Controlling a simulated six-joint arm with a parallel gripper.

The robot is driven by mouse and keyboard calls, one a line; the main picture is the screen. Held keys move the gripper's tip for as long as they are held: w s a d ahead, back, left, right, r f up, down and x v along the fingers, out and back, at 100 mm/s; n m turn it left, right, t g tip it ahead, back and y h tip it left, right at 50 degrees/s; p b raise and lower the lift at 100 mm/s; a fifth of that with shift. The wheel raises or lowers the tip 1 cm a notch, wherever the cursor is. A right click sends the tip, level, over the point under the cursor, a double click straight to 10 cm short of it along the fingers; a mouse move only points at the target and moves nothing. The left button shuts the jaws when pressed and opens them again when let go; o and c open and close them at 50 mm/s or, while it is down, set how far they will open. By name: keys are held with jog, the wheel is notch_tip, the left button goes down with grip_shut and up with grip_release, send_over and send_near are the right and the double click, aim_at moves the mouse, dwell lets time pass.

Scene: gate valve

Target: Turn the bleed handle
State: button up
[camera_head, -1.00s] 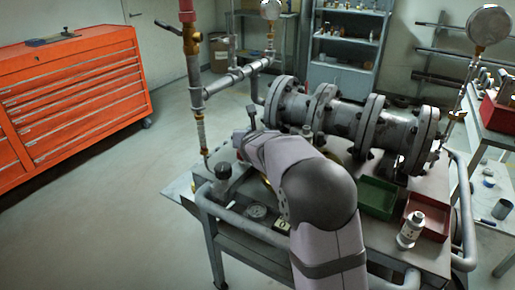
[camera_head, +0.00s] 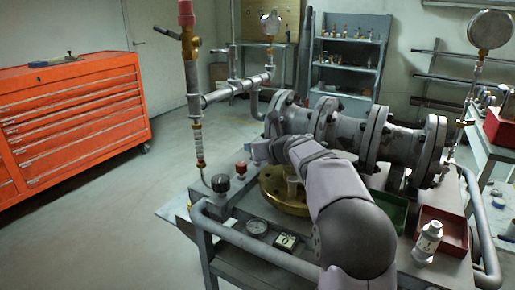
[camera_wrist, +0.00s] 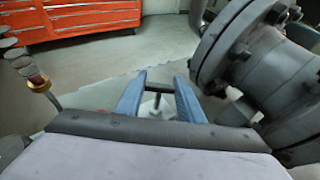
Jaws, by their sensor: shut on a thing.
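In the wrist view my gripper (camera_wrist: 160,80) has its two blue fingers on either side of a dark crossbar, which looks like the bleed handle (camera_wrist: 158,88). The bar spans the gap between the fingers, with a pale stem (camera_wrist: 156,105) below it. In the head view my gripper (camera_head: 262,151) is at the left end of the flanged pipe (camera_head: 340,128), above the bench. The handle is hidden there behind my gripper and arm.
A black knob (camera_head: 220,183), a red knob (camera_head: 241,168) and a brass flange (camera_head: 284,190) are on the bench near my arm. A vertical pipe (camera_head: 194,90) rises at left. A red tray (camera_head: 443,232) and a white bottle (camera_head: 428,237) are at right. An orange cabinet (camera_head: 75,120) stands far left.

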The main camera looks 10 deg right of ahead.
jog(key=shift+r, duration=0.2)
jog(key=o, duration=1.1)
jog(key=shift+f, duration=0.1)
jog(key=shift+c, duration=0.2)
notch_tip(320, 180, up, 10)
jog(key=p, duration=0.7)
